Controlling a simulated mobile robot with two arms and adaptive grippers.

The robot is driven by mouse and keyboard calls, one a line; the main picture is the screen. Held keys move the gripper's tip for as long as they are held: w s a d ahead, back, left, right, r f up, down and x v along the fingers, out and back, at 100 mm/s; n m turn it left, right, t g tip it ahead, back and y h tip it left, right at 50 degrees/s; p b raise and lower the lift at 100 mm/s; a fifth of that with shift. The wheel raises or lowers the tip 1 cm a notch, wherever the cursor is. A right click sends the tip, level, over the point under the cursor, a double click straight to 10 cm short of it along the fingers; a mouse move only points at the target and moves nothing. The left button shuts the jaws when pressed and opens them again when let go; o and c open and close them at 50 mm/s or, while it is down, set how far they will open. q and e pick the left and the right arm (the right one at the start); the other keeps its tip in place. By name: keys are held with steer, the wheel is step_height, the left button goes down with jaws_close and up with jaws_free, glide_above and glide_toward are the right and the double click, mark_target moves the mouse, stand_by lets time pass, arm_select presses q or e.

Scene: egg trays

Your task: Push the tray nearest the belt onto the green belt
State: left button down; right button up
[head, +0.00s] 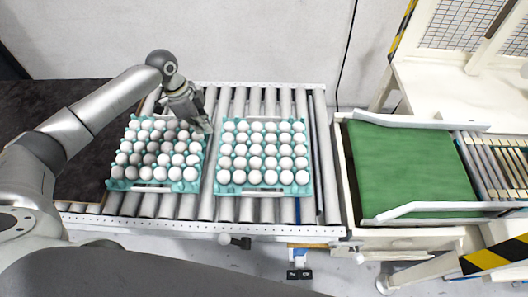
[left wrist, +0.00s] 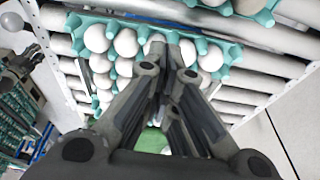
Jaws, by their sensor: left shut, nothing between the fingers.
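Two teal trays filled with white eggs sit on the roller conveyor. The tray nearest the belt (head: 240,188) is on the right, and the other tray (head: 118,184) is on the left, with a narrow gap between them. The green belt (head: 415,165) lies further right, past the end of the rollers. My left gripper (head: 204,127) is shut and empty, pointing down at the far right corner of the left tray, near the gap. In the left wrist view the shut fingers (left wrist: 168,58) are over a tray's teal edge; contact cannot be told. My right gripper is not in view.
Bare rollers (head: 312,150) lie between the right tray and the belt. White guide rails (head: 400,122) edge the belt at its far and near sides. A dark surface (head: 50,110) lies left of the rollers, with a wall behind.

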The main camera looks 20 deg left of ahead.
arm_select(q)
step_height(320, 180, down, 7)
steer(key=b, duration=0.7)
steer(key=shift+w+f, duration=0.1)
steer(key=shift+f, duration=0.1)
step_height(320, 180, down, 3)
steer(key=shift+b, duration=0.4)
steer(key=shift+f, duration=0.5)
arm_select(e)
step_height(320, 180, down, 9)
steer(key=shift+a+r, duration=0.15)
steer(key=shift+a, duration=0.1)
